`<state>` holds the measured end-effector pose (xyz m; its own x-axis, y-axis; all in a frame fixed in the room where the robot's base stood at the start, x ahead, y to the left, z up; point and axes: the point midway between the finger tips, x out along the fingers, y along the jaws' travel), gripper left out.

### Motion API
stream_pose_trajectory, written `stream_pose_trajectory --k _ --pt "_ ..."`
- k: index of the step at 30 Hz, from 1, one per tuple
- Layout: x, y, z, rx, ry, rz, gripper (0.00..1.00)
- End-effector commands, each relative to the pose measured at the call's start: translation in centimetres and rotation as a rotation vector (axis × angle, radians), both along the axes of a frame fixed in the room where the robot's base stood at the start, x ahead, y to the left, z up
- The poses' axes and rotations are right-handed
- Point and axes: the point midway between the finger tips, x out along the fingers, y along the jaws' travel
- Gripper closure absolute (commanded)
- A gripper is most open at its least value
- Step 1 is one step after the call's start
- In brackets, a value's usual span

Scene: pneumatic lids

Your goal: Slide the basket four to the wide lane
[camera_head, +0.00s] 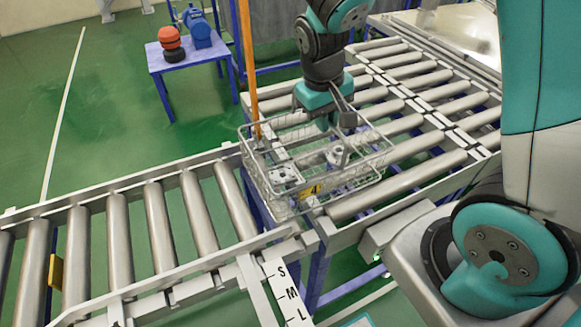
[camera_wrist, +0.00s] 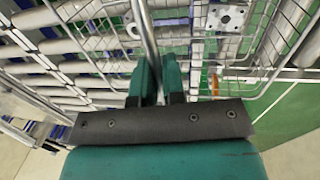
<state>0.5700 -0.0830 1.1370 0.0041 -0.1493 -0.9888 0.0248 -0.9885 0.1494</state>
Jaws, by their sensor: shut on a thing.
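The wire basket (camera_head: 372,176) with a yellow tag marked 4 (camera_head: 311,190) sits where the left roller lane (camera_head: 160,225) meets the wider roller lane (camera_head: 410,125). Metal parts (camera_head: 284,174) lie inside it. My gripper (camera_head: 335,122) is at the basket's far side, shut on its wire rim or handle; the exact grip point is partly hidden. In the wrist view the gripper's teal fingers (camera_wrist: 160,80) close by a metal bar, with the basket's wire mesh (camera_wrist: 262,45) and a metal part (camera_wrist: 226,18) beyond. I cannot tell which lane is the wide lane by label.
A strip marked S, M, L (camera_head: 288,295) lies at the near end of the left lane. An orange post (camera_head: 248,70) stands close behind the basket. A blue table (camera_head: 188,62) with red and blue items stands at the back left. Rollers to the right are clear.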

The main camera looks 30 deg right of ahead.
Motion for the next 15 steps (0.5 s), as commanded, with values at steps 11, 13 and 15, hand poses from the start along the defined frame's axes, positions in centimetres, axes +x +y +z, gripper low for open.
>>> stream_pose_trajectory --k 11,13,15 --pt "0.04 -0.36 0.08 0.0 -0.002 -0.001 1.0" --pt "0.04 -0.45 0.09 0.0 -0.002 -0.002 1.0" --pt "0.04 -0.73 0.09 0.0 -0.002 -0.003 1.0"
